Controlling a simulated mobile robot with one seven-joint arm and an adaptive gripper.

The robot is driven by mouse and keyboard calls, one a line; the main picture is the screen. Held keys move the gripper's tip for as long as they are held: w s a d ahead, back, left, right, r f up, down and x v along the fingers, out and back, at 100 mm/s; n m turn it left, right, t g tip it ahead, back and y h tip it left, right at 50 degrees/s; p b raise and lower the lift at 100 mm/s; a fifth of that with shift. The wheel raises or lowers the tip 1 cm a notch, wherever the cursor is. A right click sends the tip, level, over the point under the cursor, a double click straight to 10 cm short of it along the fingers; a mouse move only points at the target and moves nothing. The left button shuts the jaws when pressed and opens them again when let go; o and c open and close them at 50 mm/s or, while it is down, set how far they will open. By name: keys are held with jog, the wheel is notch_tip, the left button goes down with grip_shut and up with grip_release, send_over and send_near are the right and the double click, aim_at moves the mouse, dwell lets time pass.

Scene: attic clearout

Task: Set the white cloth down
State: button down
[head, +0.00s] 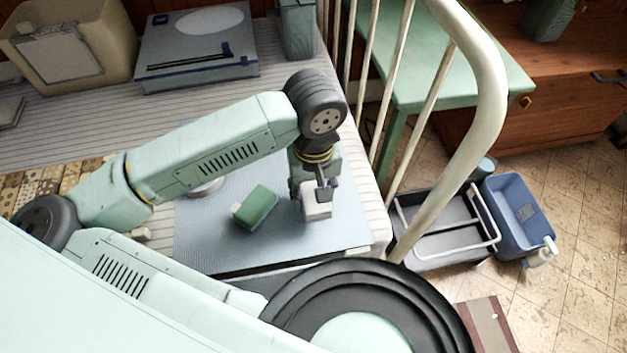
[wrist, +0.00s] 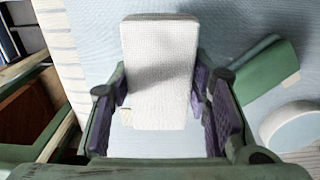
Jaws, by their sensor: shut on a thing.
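The white cloth (head: 317,204) is a small folded block at the right part of a pale blue mat (head: 215,245) on the striped bed. My gripper (head: 318,190) points down over it. In the wrist view the cloth (wrist: 160,65) stands out between the two purple finger pads of my gripper (wrist: 163,110), which is shut on its sides. The blue mat (wrist: 90,25) lies beneath it. A shadow falls beside the cloth. I cannot tell whether the cloth touches the mat.
A green block (head: 257,207) lies left of the cloth, with a round white item (wrist: 292,125) near it in the wrist view. The white bed rail (head: 470,130) rises close on the right. A grey caddy (head: 440,230) and blue bin (head: 518,215) stand on the floor beyond. Bare mat lies around the block.

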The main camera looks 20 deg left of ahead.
aim_at(314, 198)
jog(key=shift+w+a+f, duration=0.15)
jog(key=shift+w+a, duration=0.1)
jog(key=shift+w, duration=0.45)
notch_tip(314, 198, down, 4)
jog(key=shift+r+p, duration=0.2)
jog(key=shift+p, duration=0.25)
jog(key=shift+f+b, duration=0.65)
jog(key=shift+b, duration=0.7)
jog(key=c, duration=0.9)
grip_release()
jog(key=shift+f, duration=0.1)
jog(key=shift+o, duration=0.2)
